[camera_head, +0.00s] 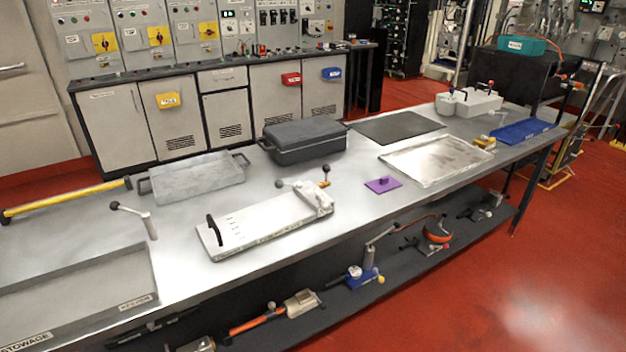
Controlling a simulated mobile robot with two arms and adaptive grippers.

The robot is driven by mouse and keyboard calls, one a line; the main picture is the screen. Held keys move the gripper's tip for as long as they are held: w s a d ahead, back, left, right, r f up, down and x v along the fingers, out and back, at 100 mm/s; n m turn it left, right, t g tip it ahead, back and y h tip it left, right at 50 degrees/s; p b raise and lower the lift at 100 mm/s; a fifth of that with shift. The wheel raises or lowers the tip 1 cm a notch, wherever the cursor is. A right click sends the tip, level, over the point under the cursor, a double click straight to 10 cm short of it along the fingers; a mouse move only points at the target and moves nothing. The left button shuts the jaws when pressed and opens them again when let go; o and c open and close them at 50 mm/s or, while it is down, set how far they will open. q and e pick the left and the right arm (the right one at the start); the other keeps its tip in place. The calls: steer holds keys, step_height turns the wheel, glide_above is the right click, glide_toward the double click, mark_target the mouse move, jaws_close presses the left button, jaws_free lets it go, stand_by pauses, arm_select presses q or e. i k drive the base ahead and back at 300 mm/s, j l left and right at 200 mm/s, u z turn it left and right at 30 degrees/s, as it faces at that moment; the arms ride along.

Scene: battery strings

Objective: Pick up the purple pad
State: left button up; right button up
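The purple pad (382,185) lies flat on the grey metal workbench (190,258), near its front edge and right of the middle. It has a small raised knob or grip on top. Nothing covers it. Neither of my grippers shows in the head view.
A white board with a black handle (262,226) lies left of the pad. A silver tray (436,160) lies to its right, and a dark lidded box (303,140) stands behind. Bare bench surrounds the pad closely. A lower shelf (335,292) holds several tools.

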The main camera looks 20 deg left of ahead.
mark_target(382, 185)
steer(key=u, duration=0.3)
steer(key=i+l+u, duration=0.3)
steer(key=i+l, duration=0.3)
steer(key=i+l+u, duration=0.3)
steer(key=i+l, duration=0.35)
steer(key=l, duration=0.15)
